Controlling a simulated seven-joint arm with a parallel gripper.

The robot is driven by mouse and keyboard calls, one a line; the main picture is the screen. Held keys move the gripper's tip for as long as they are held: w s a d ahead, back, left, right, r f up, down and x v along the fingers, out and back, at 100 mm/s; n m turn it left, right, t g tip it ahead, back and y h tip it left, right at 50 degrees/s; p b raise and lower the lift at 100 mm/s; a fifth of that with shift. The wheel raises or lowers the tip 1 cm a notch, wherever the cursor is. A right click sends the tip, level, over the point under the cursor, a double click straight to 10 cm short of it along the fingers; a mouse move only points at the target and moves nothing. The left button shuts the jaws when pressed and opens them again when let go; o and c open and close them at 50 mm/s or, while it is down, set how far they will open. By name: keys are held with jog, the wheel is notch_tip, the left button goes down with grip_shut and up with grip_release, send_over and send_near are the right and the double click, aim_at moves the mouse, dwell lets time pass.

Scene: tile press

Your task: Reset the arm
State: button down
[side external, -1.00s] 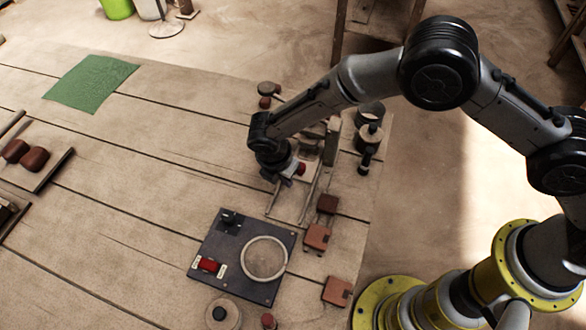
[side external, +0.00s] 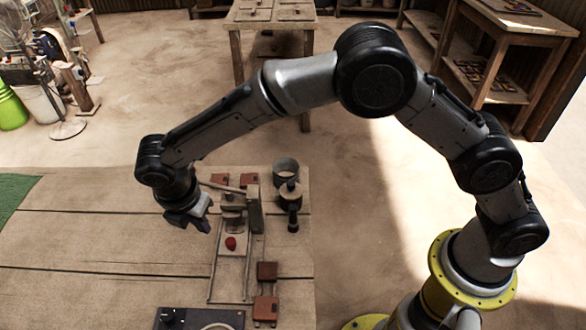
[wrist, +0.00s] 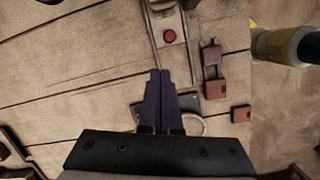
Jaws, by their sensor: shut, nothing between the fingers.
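My gripper (side external: 190,222) hangs above the wooden table, left of the tile press (side external: 254,212), with clear space below it. In the wrist view its two dark fingers (wrist: 160,74) are together with nothing between them. The press has rails, a post and a lever. A red round piece (side external: 231,243) sits between its rails; it also shows in the wrist view (wrist: 169,36), ahead of the fingertips. My arm arches high over the scene from its yellow base at the right.
Reddish-brown tiles (side external: 265,308) lie right of and behind the press. A dark cup (side external: 286,169) and a dark-handled tool (side external: 292,205) stand at the table's right side. A dark control panel (side external: 172,320) is at the front. The table's left part (side external: 80,240) is bare beside a green cloth (side external: 14,192).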

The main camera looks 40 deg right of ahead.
jog(key=w+d+r+m+t+y, duration=0.1)
jog(key=w+d+r+m, duration=0.15)
jog(key=d+r, duration=1)
jog(key=s+d+r+m+t, duration=0.2)
jog(key=s+d+r+m, duration=0.5)
jog(key=d+r, duration=0.4)
jog(key=s+d+r+m+t, duration=0.1)
jog(key=s+d+m, duration=0.55)
jog(key=s, duration=0.65)
jog(key=s+d+f+m+y, duration=0.1)
jog(key=s+d+f+m, duration=0.1)
jog(key=s+f+m, duration=0.5)
jog(key=shift+s, duration=0.9)
